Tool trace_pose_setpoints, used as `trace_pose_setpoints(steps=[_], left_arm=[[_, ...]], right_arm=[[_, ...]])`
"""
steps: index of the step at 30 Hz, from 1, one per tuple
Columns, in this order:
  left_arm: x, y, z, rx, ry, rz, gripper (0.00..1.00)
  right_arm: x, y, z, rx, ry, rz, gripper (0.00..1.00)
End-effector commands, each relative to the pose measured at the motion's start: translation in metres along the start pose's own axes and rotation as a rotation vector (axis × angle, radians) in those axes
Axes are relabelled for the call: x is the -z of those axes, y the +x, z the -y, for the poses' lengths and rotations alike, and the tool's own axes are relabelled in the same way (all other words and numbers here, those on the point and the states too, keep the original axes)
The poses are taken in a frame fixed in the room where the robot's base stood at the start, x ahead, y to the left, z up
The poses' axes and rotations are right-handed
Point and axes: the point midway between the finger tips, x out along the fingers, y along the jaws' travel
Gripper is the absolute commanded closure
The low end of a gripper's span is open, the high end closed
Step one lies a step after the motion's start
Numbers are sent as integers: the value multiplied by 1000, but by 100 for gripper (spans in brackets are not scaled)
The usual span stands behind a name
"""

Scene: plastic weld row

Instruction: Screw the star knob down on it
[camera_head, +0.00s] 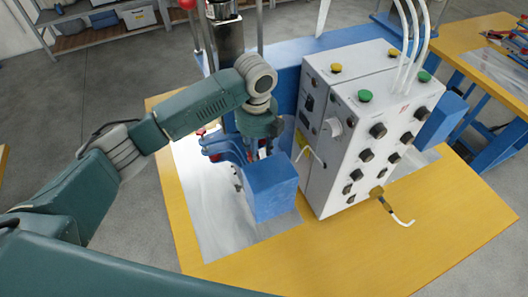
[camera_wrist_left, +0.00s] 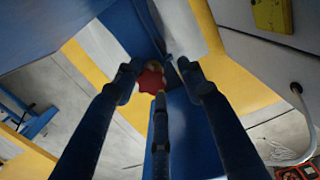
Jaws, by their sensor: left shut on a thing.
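A red star knob (camera_wrist_left: 150,81) shows in the left wrist view, between the fingertips of my left gripper (camera_wrist_left: 158,82). The gripper's three dark blue fingers are closed around it. Behind the knob is a blue machine part, and what the knob sits on is hidden. In the head view my left gripper (camera_head: 236,147) is low at the blue machine, beside a blue block (camera_head: 270,188), and the knob cannot be made out there. My right gripper is not in view.
A white control box (camera_head: 340,165) with dark knobs and coloured buttons stands close to the right of my left gripper. White hoses rise from its top. The yellow table (camera_head: 400,245) is clear at the front. Another table with tools (camera_head: 515,42) is at the far right.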

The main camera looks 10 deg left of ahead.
Motion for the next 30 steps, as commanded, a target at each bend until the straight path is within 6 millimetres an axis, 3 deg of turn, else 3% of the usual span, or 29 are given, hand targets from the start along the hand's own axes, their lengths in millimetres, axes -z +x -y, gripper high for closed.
trace_pose_setpoints(steps=[1,10,19,20,22,23,30], left_arm=[[-10,-1,-8,-4,-62,-5,100],[-7,-1,-7,-1,-32,-13,100],[-6,0,-12,-3,409,-11,100],[-6,0,-12,-4,417,-11,68],[-6,0,-13,-6,411,-10,54],[-6,1,-13,-6,412,-10,50],[-4,1,-11,-3,417,-11,50]], right_arm=[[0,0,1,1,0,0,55],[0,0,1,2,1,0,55],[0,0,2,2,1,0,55],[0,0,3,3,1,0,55],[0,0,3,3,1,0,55],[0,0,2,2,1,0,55],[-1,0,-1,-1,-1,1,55]])
